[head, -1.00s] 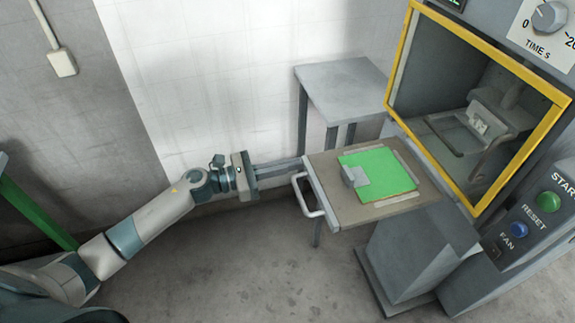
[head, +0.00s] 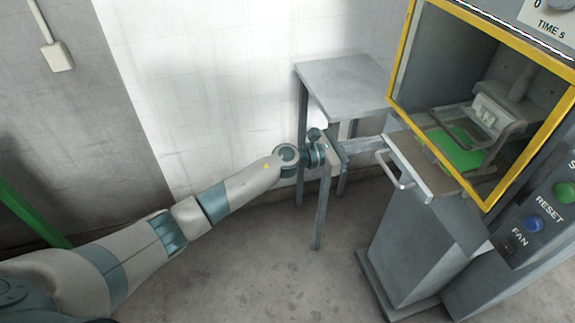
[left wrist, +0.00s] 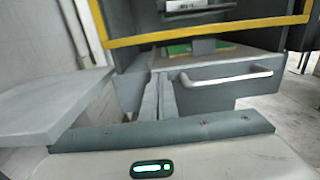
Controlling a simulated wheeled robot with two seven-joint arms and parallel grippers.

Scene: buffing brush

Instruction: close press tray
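The press tray (head: 425,155) is mostly inside the press chamber, with its front panel and silver handle (head: 405,182) sticking out at the front. The green mat (head: 458,150) on it lies inside, under the press head. My left gripper (head: 382,143) is shut and empty, its fingertips at the left end of the tray's front panel; whether they touch it I cannot tell. The left wrist view shows the two fingers (left wrist: 160,92) close together, pointing at the panel left of the handle (left wrist: 228,78). My right gripper is in neither view.
The press has a yellow-framed opening (head: 395,60) and side buttons, including a blue one (head: 534,223). A small grey table (head: 345,80) stands behind my left gripper, left of the press. The floor in front is clear.

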